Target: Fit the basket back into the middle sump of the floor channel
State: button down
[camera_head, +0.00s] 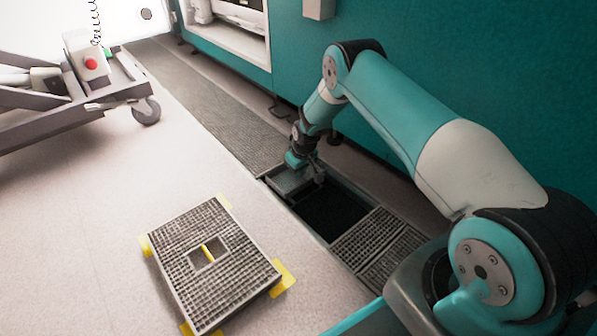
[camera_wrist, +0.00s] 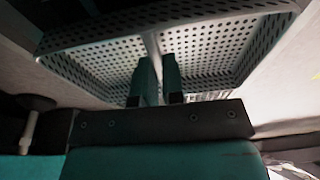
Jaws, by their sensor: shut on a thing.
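The basket (camera_head: 287,184) is a grey perforated tray with a bar across its top. In the wrist view, the basket (camera_wrist: 215,48) fills the upper part, and my gripper (camera_wrist: 158,72) is shut on its bar. In the head view, my gripper (camera_head: 309,174) points down at the basket over the far end of a dark rectangular opening, the uncovered sump (camera_head: 330,214), in the floor channel (camera_head: 222,112). I cannot tell whether the basket is above the rim or partly inside. The gripper and arm hide its right side.
A square grate (camera_head: 208,262) with a small central hole lies on the floor left of the channel, with yellow pieces at its edges. Grating (camera_head: 380,244) covers the nearer channel. A wheeled cart (camera_head: 95,85) stands at the upper left. A teal wall (camera_head: 430,65) runs along the right.

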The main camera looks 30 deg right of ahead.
jog(key=shift+s+b+x, duration=0.15)
jog(key=shift+b+x, duration=0.1)
jog(key=shift+x, duration=0.5)
jog(key=shift+s+b+x, duration=0.15)
jog(key=shift+b+x, duration=0.1)
jog(key=shift+x, duration=0.5)
jog(key=shift+d+f, duration=0.1)
jog(key=c, duration=1.1)
grip_release()
jog(key=shift+c, duration=0.2)
